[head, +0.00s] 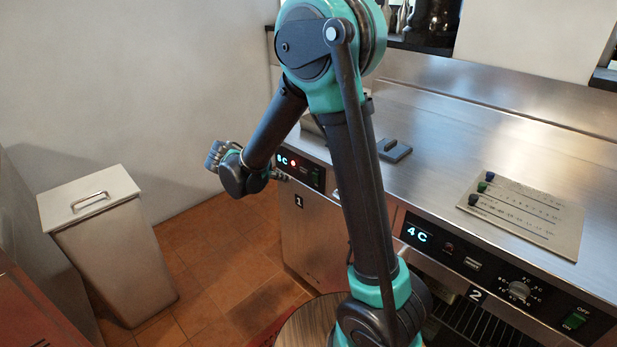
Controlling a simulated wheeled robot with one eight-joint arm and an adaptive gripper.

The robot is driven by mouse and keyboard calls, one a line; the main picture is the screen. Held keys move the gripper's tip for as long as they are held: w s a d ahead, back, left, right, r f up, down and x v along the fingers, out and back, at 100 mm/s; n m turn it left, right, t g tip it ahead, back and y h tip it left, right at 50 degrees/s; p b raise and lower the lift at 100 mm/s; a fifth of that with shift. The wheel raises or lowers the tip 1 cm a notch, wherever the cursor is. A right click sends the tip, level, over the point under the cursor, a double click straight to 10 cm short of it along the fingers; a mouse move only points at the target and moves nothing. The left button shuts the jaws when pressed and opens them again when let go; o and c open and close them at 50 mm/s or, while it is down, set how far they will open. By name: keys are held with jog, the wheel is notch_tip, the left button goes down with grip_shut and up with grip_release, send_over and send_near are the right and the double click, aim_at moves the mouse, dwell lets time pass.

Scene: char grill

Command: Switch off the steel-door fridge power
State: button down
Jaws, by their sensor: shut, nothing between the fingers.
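The steel-door fridge (312,230), marked 1, stands under the left end of the steel counter. Its dark control panel (304,171) shows a lit display ending in C and a small red light. A dark piece sits at the panel's right, too small to read as a switch position. Part of the panel and door is hidden behind my arm.
A second unit marked 2 (476,295) has a 4C display, a knob (519,291) and a green OFF/ON switch (573,321). A slider board (530,218) and a grey block (394,151) lie on the counter (440,130). A lidded bin (110,250) stands left; tiled floor between is clear.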

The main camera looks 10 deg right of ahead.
send_near(315, 177)
jog(key=shift+f+x, duration=0.15)
jog(key=shift+x, duration=1.45)
jog(key=shift+f+x, duration=0.15)
jog(key=shift+x, duration=1.45)
jog(key=shift+s+a, duration=0.15)
jog(key=shift+w+d+r, duration=0.15)
jog(key=shift+w+d, duration=0.1)
jog(key=shift+d, duration=0.1)
jog(key=shift+r, duration=0.1)
